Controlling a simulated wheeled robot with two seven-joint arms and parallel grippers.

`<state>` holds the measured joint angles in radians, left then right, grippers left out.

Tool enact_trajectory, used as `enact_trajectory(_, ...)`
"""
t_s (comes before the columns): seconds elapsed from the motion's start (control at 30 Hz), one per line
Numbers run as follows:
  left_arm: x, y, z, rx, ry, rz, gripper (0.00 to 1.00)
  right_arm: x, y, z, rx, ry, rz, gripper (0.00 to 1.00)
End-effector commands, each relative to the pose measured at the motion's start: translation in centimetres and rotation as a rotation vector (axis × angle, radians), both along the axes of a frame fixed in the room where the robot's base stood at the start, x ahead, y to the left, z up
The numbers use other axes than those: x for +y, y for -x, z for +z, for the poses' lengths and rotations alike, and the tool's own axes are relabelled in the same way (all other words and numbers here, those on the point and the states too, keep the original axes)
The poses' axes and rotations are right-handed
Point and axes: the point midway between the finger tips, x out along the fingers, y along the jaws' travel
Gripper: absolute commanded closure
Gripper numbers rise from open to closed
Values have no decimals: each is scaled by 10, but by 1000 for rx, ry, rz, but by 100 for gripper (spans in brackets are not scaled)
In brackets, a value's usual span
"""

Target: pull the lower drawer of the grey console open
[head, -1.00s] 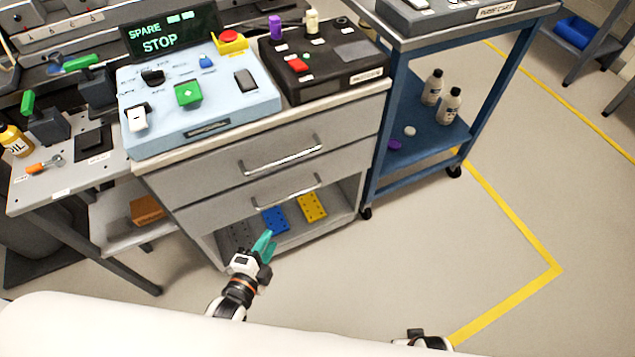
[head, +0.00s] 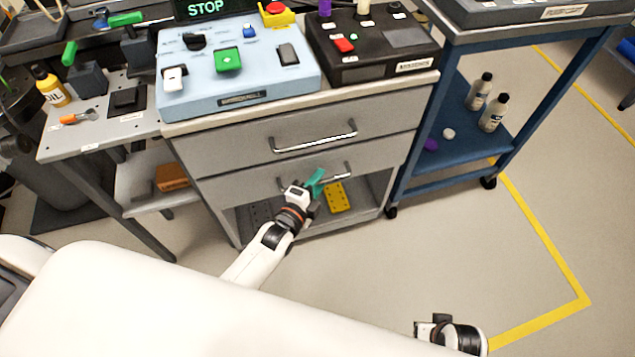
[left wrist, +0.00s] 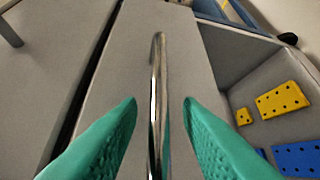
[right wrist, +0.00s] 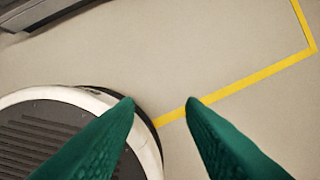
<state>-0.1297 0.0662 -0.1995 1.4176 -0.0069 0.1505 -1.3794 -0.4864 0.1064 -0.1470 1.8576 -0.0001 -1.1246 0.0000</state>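The grey console (head: 230,158) stands ahead with two drawers. The lower drawer (head: 235,187) looks shut, and its bar handle (head: 340,176) is partly hidden by my left gripper. My left gripper (head: 316,182) has green fingers and is at this handle. In the left wrist view the lower handle (left wrist: 157,95) runs between the two open fingers (left wrist: 160,103), with a gap on each side. The upper drawer (head: 235,148) has its own handle (head: 315,138) and looks shut. My right gripper (right wrist: 160,103) is open and empty, above the floor.
Below the drawers is an open shelf with a yellow perforated block (head: 337,198); a blue block (left wrist: 297,158) shows in the left wrist view. A blue cart (head: 460,125) with bottles stands right of the console. A side table (head: 125,130) stands left. The floor in front is clear.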

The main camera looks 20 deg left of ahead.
Motion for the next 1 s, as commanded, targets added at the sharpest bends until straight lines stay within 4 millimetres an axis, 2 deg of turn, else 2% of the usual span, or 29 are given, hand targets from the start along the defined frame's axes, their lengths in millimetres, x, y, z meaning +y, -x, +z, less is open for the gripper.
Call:
enact_trajectory(0.27,-1,-2,0,0,0,0,68,0,0,2,0,0,0,64)
enact_trajectory(0.5,-1,-2,0,0,0,0,100,0,0,1,0,0,0,64)
enact_trajectory(0.9,-2,1,0,2,2,0,100,1,-1,2,-7,-2,0,64)
enact_trajectory(1.0,-5,5,0,4,2,0,100,-1,4,-13,10,2,1,64)
